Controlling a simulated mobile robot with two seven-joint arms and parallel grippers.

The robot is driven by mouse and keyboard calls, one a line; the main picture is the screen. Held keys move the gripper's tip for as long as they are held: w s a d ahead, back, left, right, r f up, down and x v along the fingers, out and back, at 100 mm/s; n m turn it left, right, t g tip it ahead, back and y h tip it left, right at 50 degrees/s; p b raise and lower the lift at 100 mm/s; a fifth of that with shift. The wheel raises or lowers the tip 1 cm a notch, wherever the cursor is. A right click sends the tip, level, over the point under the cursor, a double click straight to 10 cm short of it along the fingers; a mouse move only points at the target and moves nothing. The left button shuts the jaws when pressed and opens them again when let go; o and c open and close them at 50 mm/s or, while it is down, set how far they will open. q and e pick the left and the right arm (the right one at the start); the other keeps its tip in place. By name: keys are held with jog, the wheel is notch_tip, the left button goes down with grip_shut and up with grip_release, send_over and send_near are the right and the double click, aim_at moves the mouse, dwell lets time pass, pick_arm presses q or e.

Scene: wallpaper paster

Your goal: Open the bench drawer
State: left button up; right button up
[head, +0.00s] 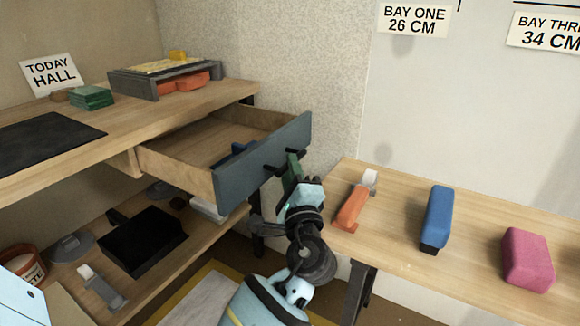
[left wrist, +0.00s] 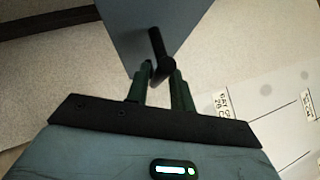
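The bench drawer (head: 262,165) is pulled well out from under the bench top, with its blue-grey front facing right and its wooden inside showing. A dark blue thing (head: 238,150) lies in it, partly hidden by the front. The drawer's black bar handle (head: 271,169) also shows in the left wrist view (left wrist: 156,42). My left gripper (head: 292,160) is at the handle, its green fingers on either side of the bar and closed on it. The fingers also show in the left wrist view (left wrist: 162,70). My right gripper is not in view.
The wooden bench top (head: 150,125) carries a dark mat (head: 45,138) and a grey tray (head: 165,80). A lower shelf holds a black box (head: 143,240). At right, a wooden table (head: 400,200) carries orange, blue and pink tools, close to my left arm.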

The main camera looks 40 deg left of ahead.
pick_arm(q)
jog(key=shift+x, duration=0.75)
jog(key=shift+w+a, duration=0.1)
jog(key=shift+a, duration=0.05)
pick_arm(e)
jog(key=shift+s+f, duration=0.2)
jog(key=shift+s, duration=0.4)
pick_arm(q)
jog(key=c, duration=0.5)
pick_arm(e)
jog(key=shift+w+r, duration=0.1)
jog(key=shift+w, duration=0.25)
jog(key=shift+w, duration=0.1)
